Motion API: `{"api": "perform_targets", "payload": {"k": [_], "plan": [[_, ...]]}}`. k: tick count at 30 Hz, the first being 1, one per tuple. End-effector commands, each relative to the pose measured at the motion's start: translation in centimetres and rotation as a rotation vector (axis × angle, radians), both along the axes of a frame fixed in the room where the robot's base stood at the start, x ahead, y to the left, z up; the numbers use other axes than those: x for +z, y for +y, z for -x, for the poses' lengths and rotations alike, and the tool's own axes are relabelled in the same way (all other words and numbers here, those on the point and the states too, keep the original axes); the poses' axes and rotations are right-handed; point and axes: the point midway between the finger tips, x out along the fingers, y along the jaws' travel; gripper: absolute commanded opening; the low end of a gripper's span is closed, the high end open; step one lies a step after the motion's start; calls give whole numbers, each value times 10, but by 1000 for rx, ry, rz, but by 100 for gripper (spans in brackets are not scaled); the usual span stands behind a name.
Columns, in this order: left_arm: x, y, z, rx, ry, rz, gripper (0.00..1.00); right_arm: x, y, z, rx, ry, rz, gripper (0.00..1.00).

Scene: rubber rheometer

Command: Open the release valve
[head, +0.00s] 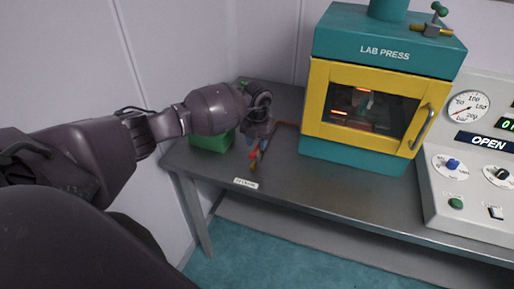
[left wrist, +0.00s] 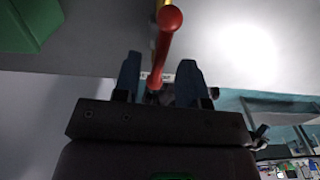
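The release valve shows as a red lever (left wrist: 168,45) with a rounded end in the left wrist view. In the head view its red handle (head: 253,155) is small and partly hidden by my left gripper, near the front edge of the bench. My left gripper (head: 258,144) is over the valve, pointing down. In the left wrist view the blue fingers of my left gripper (left wrist: 159,78) stand apart, with the lever running between them and a gap on each side. I cannot tell whether either finger touches it. My right gripper is not in view.
A green box (head: 211,141) stands on the grey bench (head: 300,182) just left of the valve. A label (head: 245,183) is on the bench's front edge. The teal and yellow lab press (head: 375,105) stands to the right, with a control panel (head: 470,190) beyond it.

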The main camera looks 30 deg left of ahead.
Motion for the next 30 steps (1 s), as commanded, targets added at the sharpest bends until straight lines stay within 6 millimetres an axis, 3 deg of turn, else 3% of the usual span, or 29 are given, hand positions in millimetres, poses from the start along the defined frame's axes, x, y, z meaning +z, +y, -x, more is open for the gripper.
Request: {"api": "perform_targets", "payload": {"k": [7,18,26,30], "plan": [[-25,0,0,0,0,1,38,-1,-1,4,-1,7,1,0],[-29,0,0,-1,-1,1,38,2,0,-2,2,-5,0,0],[-29,0,0,-1,-1,1,0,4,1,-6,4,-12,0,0],[-29,0,0,1,-1,1,0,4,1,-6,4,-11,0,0]]}}
